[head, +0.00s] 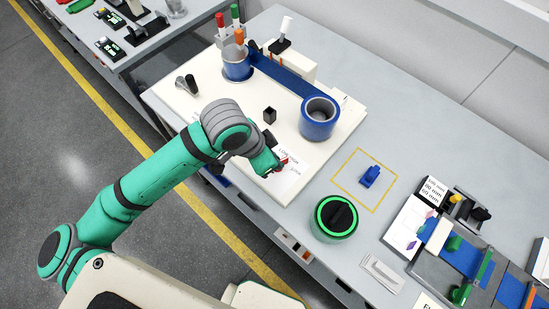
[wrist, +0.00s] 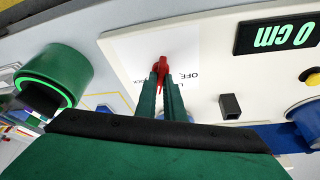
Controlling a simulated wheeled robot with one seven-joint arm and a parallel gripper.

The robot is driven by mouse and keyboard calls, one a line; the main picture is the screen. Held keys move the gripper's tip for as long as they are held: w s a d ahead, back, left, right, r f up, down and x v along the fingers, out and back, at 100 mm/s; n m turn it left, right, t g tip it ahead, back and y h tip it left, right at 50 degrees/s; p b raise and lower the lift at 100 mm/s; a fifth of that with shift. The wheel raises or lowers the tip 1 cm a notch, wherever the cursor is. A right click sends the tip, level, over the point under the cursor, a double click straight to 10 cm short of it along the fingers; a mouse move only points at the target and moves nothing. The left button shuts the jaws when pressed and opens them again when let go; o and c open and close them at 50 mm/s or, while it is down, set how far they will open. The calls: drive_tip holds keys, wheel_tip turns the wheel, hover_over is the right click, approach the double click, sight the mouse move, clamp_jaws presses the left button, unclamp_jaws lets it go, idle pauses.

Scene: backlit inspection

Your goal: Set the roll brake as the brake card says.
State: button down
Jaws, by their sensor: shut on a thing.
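A small red lever (wrist: 161,62) stands on a white printed label (wrist: 130,45) at the near corner of the cream board (head: 215,130). My gripper (head: 280,165) is shut on the red lever, with its two green fingers (wrist: 163,80) on either side of it. "OFF" shows on the label in the wrist view; its other words are partly hidden or too small to read. A blue roll (head: 318,127) stands on the board, joined by a blue band (head: 285,76) to another blue roll (head: 237,68). I cannot tell which card is the brake card.
A small black square post (head: 270,115) stands behind my gripper. Cards and fixtures crowd the far right.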

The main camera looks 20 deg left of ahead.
idle(0.3)
drive_tip(key=c, duration=1.9)
unclamp_jaws()
drive_tip(key=shift+o, duration=0.2)
drive_tip(key=v, duration=1.1)
drive_tip(key=shift+w+d, duration=0.1)
